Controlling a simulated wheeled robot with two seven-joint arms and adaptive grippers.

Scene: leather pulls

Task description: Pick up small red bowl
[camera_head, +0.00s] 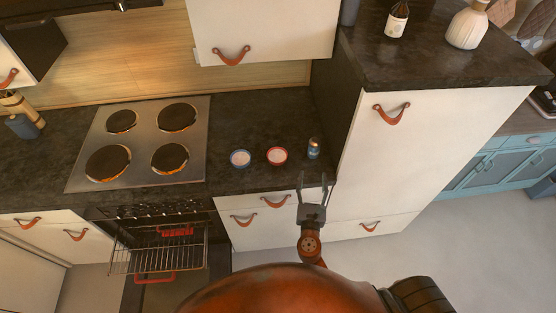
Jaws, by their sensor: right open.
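The small red bowl (277,156) sits upright on the dark countertop, with a pale inside and a red rim. It stands between a small blue bowl (240,158) on its left and a small blue can (314,148) on its right. My right gripper (315,180) is open and empty. In the picture it is below and to the right of the red bowl, near the counter's front edge and apart from the bowl. My left gripper is not in view.
A stovetop (142,142) with several round plates is left of the bowls. Below it the oven is open, with a rack (160,256) pulled out. A tall white cabinet (420,140) stands close on the right. Bare counter (265,115) lies behind the bowls.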

